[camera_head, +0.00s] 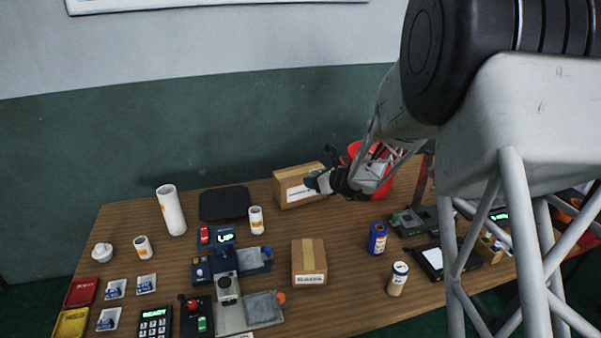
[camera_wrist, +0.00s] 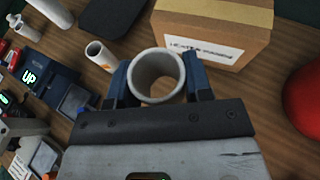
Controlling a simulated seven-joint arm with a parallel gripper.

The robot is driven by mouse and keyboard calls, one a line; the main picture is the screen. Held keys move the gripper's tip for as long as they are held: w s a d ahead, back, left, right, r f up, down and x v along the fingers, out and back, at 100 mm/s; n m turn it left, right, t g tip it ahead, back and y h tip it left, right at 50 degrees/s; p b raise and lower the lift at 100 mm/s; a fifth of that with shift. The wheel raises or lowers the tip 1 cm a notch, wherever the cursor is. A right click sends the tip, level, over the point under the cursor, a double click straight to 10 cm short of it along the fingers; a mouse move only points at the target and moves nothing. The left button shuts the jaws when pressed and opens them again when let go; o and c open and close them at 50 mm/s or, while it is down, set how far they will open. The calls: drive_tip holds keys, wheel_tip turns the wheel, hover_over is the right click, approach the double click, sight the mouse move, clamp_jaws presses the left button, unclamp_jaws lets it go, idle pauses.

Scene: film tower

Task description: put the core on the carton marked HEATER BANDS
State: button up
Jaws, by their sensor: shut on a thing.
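The core, a short pale hollow tube (camera_wrist: 158,75), stands between the two blue fingers of my gripper (camera_wrist: 160,80) in the wrist view, its open end facing the camera. My gripper is shut on it. In the head view my gripper (camera_head: 318,182) is at the right front of a brown carton (camera_head: 291,176); I cannot make out the core there. This carton also shows in the wrist view (camera_wrist: 240,18), just beyond the core. I cannot tell whether core and carton touch.
A second carton (camera_head: 309,258) stands nearer the front. A red container (camera_head: 372,178) is right behind my gripper. White tubes (camera_head: 170,210) (camera_head: 256,220), a black tray (camera_head: 224,203), a blue can (camera_head: 377,238) and devices crowd the table. Bare wood lies between the cartons.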

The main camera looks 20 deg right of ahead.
drive_tip(key=shift+w+a+r+n+g+y, duration=0.25)
drive_tip(key=shift+w+a+r+n, duration=0.1)
drive_tip(key=shift+a, duration=0.1)
drive_tip(key=shift+w+a+r+n+g+y, duration=0.15)
drive_tip(key=shift+w+a+r+n+y, duration=0.15)
drive_tip(key=shift+a, duration=0.15)
drive_tip(key=shift+w, duration=0.1)
hover_over(300, 171)
drive_tip(key=shift+f, duration=0.7)
idle(0.4)
drive_tip(key=shift+f, duration=1.8)
drive_tip(key=shift+f, duration=0.15)
drive_tip(key=o, duration=1)
